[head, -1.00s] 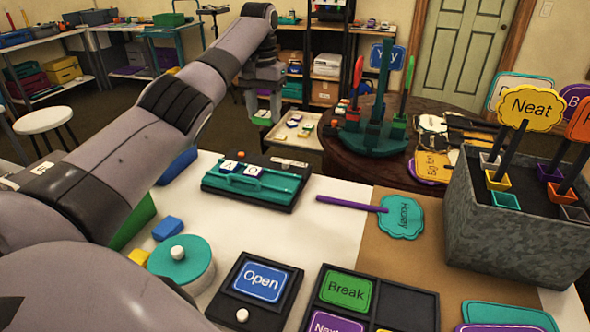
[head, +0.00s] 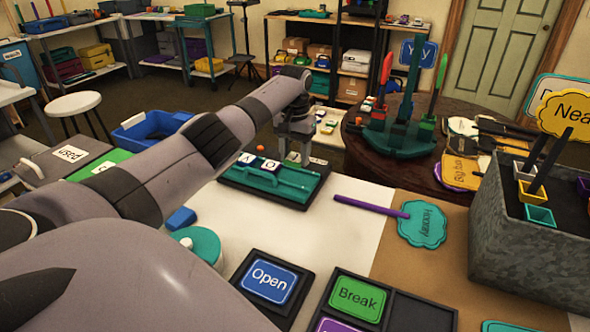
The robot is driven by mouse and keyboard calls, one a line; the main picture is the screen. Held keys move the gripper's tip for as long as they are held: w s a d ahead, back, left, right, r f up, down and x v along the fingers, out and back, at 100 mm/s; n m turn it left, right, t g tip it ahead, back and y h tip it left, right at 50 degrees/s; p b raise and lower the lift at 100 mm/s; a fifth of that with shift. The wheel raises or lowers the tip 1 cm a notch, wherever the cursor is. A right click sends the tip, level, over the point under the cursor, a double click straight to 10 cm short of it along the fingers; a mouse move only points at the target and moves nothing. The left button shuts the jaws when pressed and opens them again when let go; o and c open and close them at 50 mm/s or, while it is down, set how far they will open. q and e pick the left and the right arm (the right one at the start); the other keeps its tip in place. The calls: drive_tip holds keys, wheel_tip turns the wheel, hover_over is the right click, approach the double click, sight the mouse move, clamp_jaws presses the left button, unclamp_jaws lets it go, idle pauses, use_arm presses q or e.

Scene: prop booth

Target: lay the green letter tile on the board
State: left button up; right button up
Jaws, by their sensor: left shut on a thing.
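A black board (head: 233,190) lies on the white part of the table and carries a teal tile rack (head: 262,183). Two blue-and-white letter tiles (head: 270,164) stand on the rack. My left gripper (head: 293,158) is over the rear right part of the board, pointing down. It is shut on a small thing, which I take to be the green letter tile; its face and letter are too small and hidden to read. I cannot tell whether it touches the board. My right gripper is not in view.
An Open sign (head: 268,282) and a tray with a green Break card (head: 357,297) are at the front. A teal tag on a purple stick (head: 370,206) lies right of the board. A grey planter (head: 520,250) stands at right.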

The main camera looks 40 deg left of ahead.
sight(295, 178)
use_arm(q)
drive_tip(key=shift+f+b, duration=0.4)
drive_tip(key=shift+f, duration=2.05)
drive_tip(key=shift+f, duration=0.1)
drive_tip(key=o, duration=1)
wheel_tip(295, 178, up, 12)
drive_tip(key=shift+r+p, duration=0.15)
drive_tip(key=shift+p, duration=0.45)
